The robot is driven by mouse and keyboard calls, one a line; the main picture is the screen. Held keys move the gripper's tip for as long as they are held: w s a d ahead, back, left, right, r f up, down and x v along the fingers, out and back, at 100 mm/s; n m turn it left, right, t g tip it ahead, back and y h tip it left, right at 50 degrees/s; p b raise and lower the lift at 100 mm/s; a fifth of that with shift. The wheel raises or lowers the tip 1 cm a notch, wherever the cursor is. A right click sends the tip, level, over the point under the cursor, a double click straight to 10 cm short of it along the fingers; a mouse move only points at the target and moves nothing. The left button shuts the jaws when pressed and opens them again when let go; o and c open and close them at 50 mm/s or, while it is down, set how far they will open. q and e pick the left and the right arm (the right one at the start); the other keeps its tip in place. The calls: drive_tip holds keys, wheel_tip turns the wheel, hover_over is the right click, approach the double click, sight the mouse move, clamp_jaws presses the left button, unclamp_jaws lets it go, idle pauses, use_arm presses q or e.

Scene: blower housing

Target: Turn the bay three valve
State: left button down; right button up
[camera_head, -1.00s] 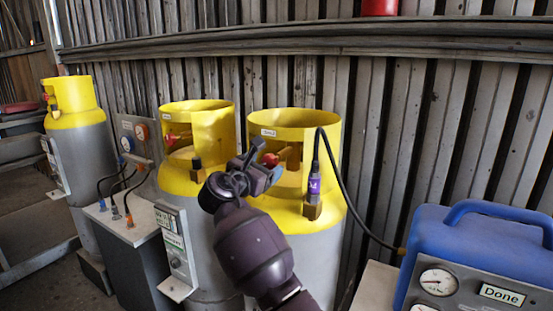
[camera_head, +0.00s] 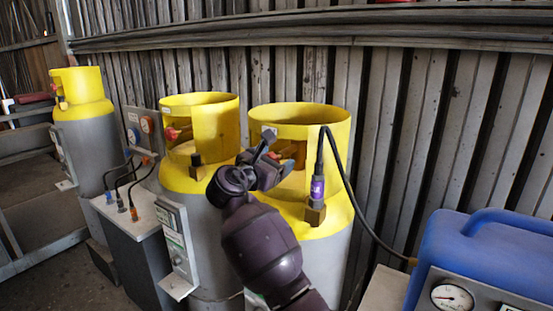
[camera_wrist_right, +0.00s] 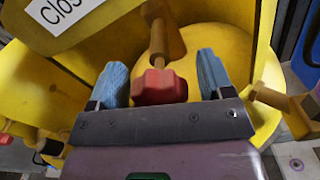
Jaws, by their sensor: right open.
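The rightmost yellow-collared grey cylinder (camera_head: 325,225) carries a red valve knob (camera_head: 274,155) on a brass stem inside its collar. My right gripper (camera_head: 270,162) reaches into the collar opening at this knob, partly hiding it in the head view. In the right wrist view, the red knob (camera_wrist_right: 160,87) lies between the two blue fingertips of the open right gripper (camera_wrist_right: 164,82). Gaps show on both sides of the knob. A white label beginning "Clos" (camera_wrist_right: 60,12) is on the yellow collar. My left gripper is not in view.
A middle cylinder (camera_head: 215,235) and a far-left cylinder (camera_head: 85,150) have similar yellow collars. A black hose (camera_head: 350,205) runs from a purple-banded connector (camera_head: 317,188) to a blue machine (camera_head: 480,250) at right. A grey hose box (camera_head: 140,240) stands between the left cylinders.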

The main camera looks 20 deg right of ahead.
drive_tip(key=c, duration=0.9)
